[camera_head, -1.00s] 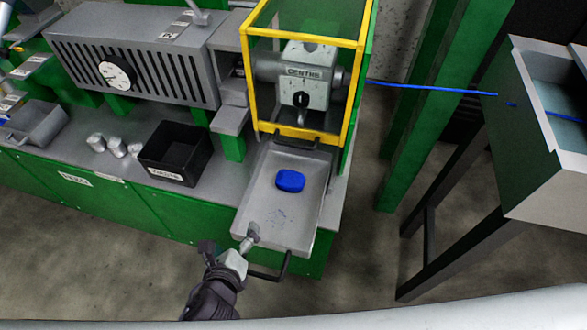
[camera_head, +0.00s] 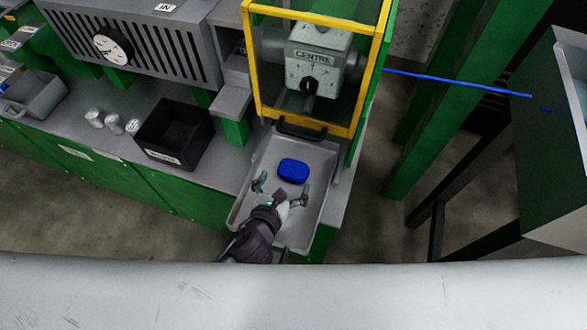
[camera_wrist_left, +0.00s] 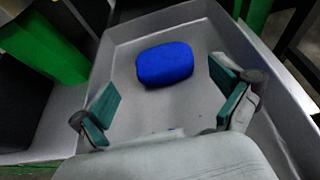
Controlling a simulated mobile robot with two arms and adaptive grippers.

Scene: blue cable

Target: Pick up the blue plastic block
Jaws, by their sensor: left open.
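The blue plastic block (camera_head: 293,170) is a rounded blue piece lying in a grey metal tray (camera_head: 300,228). In the left wrist view the block (camera_wrist_left: 164,64) lies just beyond the gap between my fingers, and the tray (camera_wrist_left: 120,35) surrounds it. My left gripper (camera_head: 281,190) is over the tray, on the near side of the block. Its fingers are spread wide with nothing between them, and it also shows in the left wrist view (camera_wrist_left: 168,107). The block looks apart from both fingers. My right gripper is not in view.
A yellow-framed guard (camera_head: 300,126) and the machine marked CENTRE (camera_head: 312,68) stand just behind the tray. A black bin (camera_head: 174,133) and several small metal cylinders stand to the left. A blue cable (camera_head: 460,82) runs right to a grey-green box.

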